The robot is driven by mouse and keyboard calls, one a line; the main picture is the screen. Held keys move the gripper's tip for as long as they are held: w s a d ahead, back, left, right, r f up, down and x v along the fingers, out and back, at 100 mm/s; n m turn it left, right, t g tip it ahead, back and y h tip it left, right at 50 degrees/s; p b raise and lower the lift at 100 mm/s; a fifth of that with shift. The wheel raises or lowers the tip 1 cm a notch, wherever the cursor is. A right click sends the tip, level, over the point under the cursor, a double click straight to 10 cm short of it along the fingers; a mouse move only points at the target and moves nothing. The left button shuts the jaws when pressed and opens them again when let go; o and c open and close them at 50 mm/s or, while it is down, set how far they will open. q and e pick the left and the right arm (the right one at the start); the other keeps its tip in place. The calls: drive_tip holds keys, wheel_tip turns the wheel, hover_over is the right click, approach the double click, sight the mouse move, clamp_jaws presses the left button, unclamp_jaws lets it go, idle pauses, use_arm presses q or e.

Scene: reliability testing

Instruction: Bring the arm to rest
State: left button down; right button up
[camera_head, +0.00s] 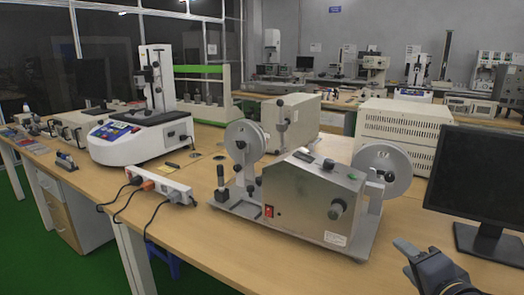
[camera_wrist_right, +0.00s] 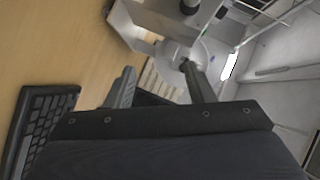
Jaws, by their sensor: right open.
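My right gripper (camera_head: 408,249) is at the lower right of the head view, above the front part of the wooden table (camera_head: 258,225). It is to the left of the black monitor and to the right of the steel machine. In the right wrist view the gripper (camera_wrist_right: 160,88) shows two fingers spread apart with nothing between them, so it is open and empty. My left gripper and left arm are not in view.
A steel machine with two discs (camera_head: 305,195) stands mid-table. A black monitor (camera_head: 478,180) is at the right. A power strip (camera_head: 160,182) and a white testing device (camera_head: 135,135) are further left. A black keyboard (camera_wrist_right: 40,120) lies left of the gripper in the wrist view.

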drive_tip(key=s+a+f+n+g+y, duration=0.25)
drive_tip(key=s+f+n+g, duration=0.2)
drive_tip(key=s+f, duration=0.3)
drive_tip(key=s+a+f+n+g+y, duration=0.1)
drive_tip(key=s+a+f+n+g, duration=0.3)
drive_tip(key=s+f+n, duration=0.3)
wheel_tip(320, 180, up, 20)
drive_tip(key=s+p, duration=0.2)
drive_tip(key=p, duration=1.8)
drive_tip(key=shift+s+d+g, duration=0.15)
drive_tip(key=shift+s+g, duration=0.05)
drive_tip(key=shift+g, duration=0.25)
